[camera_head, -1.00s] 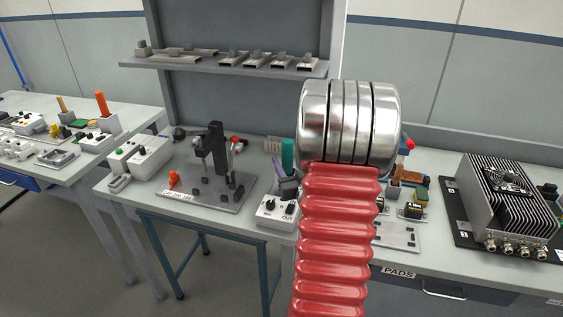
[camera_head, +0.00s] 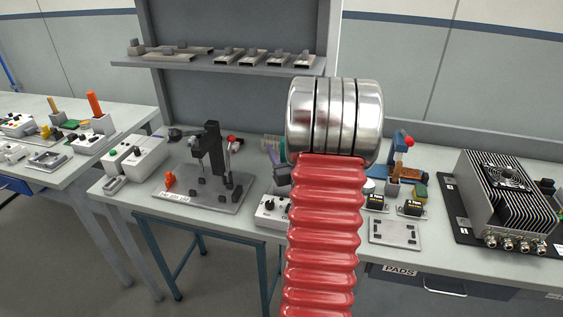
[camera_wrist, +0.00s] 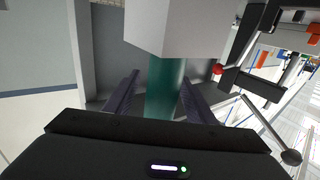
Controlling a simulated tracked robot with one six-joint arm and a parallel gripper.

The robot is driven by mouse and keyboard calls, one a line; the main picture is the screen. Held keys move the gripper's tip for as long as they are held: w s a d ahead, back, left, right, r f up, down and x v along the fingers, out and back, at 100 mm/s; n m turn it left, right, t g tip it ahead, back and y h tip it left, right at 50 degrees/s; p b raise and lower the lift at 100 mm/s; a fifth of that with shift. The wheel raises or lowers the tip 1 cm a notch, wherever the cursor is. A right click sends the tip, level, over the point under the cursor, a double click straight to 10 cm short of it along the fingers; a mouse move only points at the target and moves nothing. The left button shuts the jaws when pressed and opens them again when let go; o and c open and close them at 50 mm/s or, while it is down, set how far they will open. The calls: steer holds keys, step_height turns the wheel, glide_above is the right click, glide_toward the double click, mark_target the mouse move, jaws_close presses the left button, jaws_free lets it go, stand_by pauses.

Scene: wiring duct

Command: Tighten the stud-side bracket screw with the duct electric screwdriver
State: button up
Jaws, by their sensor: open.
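In the wrist view a teal upright cylinder (camera_wrist: 166,88), which looks like a tool handle, stands between the two dark purple fingers of my gripper (camera_wrist: 160,92). The fingers are open, with a gap visible on both sides of it. A pale grey block (camera_wrist: 178,28) meets the cylinder's far end. I cannot tell for sure whether the cylinder is the duct electric screwdriver. In the head view my red ribbed arm and its metal collar hide most of the gripper and the cylinder. I cannot make out the stud-side bracket or its screw.
A white control box (camera_head: 270,211) stands partly behind my arm. Left of it is a black press-like stand (camera_head: 214,160) on a grey plate. A finned unit (camera_head: 503,200) stands at the right. A shelf (camera_head: 215,65) runs above the bench's rear.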

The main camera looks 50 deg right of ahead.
steer(key=shift+w, duration=0.1)
stand_by(0.3)
steer(key=shift+c, duration=0.4)
jaws_close()
